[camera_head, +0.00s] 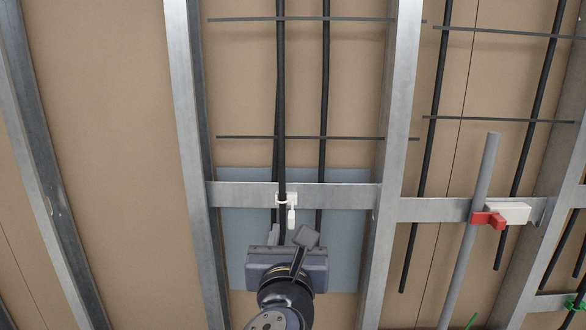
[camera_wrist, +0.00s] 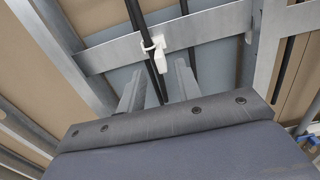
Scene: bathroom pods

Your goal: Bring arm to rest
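My gripper (camera_head: 290,236) is in front of the wall frame at the lower middle of the head view. In the wrist view its two grey fingers (camera_wrist: 157,84) stand apart with nothing held between them. A white clip (camera_head: 292,216) hangs on the metal crossbar just beyond the fingertips, by a black cable. The clip also shows in the wrist view (camera_wrist: 161,62), past the fingers and apparently apart from them. Whether the clip fully encloses the cable cannot be told.
The metal crossbar (camera_head: 240,195) runs between upright studs (camera_head: 187,110). Black cables (camera_head: 325,100) hang along brown board, with a blue-grey panel (camera_head: 345,255) behind. To the right, a grey pipe (camera_head: 484,170) passes a red clamp (camera_head: 488,219) with a white block (camera_head: 515,212).

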